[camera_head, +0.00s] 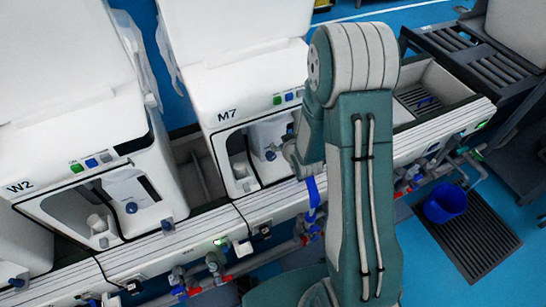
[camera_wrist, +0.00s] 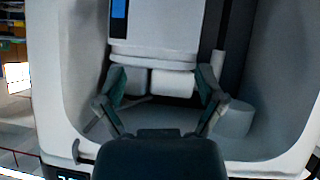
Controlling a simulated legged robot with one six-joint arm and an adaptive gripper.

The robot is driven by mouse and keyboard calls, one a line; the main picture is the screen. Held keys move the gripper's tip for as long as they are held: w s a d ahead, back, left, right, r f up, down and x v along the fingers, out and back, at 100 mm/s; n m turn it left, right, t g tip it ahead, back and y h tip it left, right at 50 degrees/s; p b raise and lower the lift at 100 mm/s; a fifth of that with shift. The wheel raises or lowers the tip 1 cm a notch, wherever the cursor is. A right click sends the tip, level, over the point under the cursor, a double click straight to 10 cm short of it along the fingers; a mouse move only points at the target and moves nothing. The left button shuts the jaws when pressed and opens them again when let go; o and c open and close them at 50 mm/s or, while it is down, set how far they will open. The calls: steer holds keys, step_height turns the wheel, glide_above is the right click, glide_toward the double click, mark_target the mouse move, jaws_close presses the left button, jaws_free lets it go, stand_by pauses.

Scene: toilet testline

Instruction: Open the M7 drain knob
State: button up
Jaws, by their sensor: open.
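The white M7 unit (camera_head: 227,137) stands left of my arm in the head view, with an open bay in its front. I cannot tell which is the drain knob. My gripper (camera_wrist: 161,82) is open in the wrist view, its two fingers spread apart. White rounded parts (camera_wrist: 172,84) under a pale block (camera_wrist: 155,35) appear between and beyond the fingers. I cannot tell whether they touch. My arm partly hides the gripper in the head view.
The white W2 unit (camera_head: 70,130) stands to the left. Bay walls (camera_wrist: 70,70) flank my gripper closely. Pipes and valves (camera_head: 215,265) run below the bench's front edge. A blue bucket (camera_head: 446,204) stands on a floor grate (camera_head: 480,240) at right.

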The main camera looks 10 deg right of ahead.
steer(key=t+y, duration=0.1)
steer(key=t, duration=0.1)
glide_toward(272, 158)
steer(key=x, duration=1)
steer(key=shift+w, duration=0.2)
steer(key=c, duration=1.2)
